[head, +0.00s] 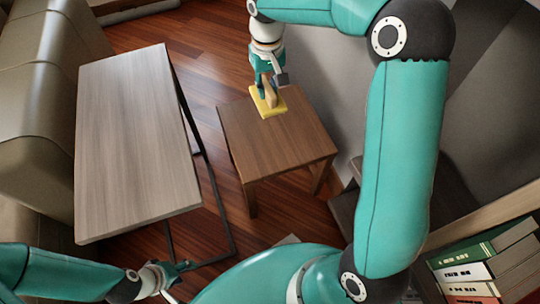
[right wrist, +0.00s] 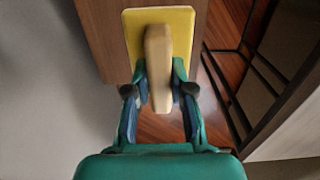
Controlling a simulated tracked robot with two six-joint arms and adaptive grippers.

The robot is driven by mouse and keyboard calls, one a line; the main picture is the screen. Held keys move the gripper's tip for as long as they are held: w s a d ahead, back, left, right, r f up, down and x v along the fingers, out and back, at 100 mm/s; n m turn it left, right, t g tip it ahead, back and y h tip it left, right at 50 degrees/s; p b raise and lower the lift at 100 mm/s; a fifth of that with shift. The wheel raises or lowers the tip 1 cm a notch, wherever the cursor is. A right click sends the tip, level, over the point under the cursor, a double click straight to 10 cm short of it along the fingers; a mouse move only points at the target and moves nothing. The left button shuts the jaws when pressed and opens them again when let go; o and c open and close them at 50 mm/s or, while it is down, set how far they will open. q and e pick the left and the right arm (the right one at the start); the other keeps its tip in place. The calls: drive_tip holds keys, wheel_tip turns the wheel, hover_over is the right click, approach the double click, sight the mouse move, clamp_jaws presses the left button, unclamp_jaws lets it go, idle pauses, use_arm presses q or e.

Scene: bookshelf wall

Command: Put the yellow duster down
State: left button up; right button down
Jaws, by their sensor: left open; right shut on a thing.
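The yellow duster has a flat yellow pad (head: 268,106) and a light wooden handle. In the head view it is at the small brown wooden table (head: 285,140), over the table's far left part. My right gripper (head: 268,86) is shut on the duster's handle from above. In the right wrist view the handle (right wrist: 158,65) sits between the two fingers, with the yellow pad (right wrist: 184,28) beyond it. I cannot tell whether the pad touches the tabletop. My left gripper (head: 178,268) is open and empty at the lower left, away from the duster.
A long grey-wood table (head: 135,140) with a dark metal frame stands at left, beside a beige sofa (head: 35,110). Books (head: 480,260) lie on a shelf at lower right. Most of the small table's top is bare. A grey wall stands at right.

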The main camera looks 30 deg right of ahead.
drive_tip(key=shift+d+f+b, duration=0.15)
drive_tip(key=shift+f+b, duration=0.2)
drive_tip(key=shift+f, duration=0.25)
drive_tip(key=shift+d+f+b, duration=0.15)
drive_tip(key=shift+f+b, duration=0.15)
drive_tip(key=shift+f, duration=0.3)
drive_tip(key=shift+s+f, duration=0.1)
drive_tip(key=shift+f, duration=0.25)
use_arm(q)
wheel_tip(320, 180, down, 10)
drive_tip(key=b, duration=0.7)
drive_tip(key=shift+r, duration=0.25)
use_arm(e)
wheel_tip(320, 180, down, 19)
drive_tip(key=shift+f, duration=0.2)
drive_tip(key=shift+f, duration=0.2)
drive_tip(key=c, duration=1)
unclamp_jaws()
use_arm(q)
drive_tip(key=shift+f, duration=0.1)
use_arm(e)
drive_tip(key=shift+r, duration=0.1)
